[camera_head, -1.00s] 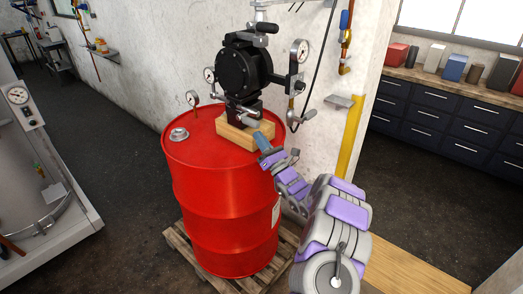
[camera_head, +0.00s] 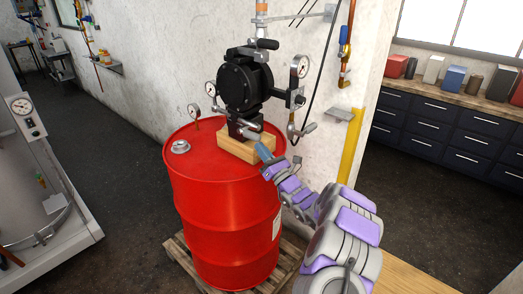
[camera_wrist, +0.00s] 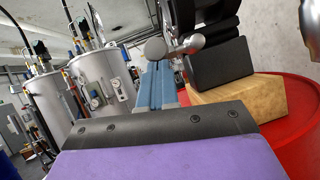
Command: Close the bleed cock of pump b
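The black pump (camera_head: 245,88) stands on a wooden block (camera_head: 250,147) on top of the red drum (camera_head: 225,205). A silver handle (camera_head: 244,126) sticks out at the pump's lower front. In the wrist view a silver bar with a rounded end (camera_wrist: 157,49) shows just beyond my fingertips. I cannot tell for sure which fitting is the bleed cock. My gripper (camera_head: 261,147) has blue fingers, which also show in the wrist view (camera_wrist: 158,82). They lie side by side with only a thin seam between them, holding nothing. The tips are close to the silver bar; contact cannot be told.
Pressure gauges (camera_head: 300,67) stand around the pump, and a hose hangs along the wall behind. A silver cap (camera_head: 181,147) sits on the drum top. The drum stands on a wooden pallet (camera_head: 284,265). A large tank (camera_head: 30,205) is at the left, with clear floor between.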

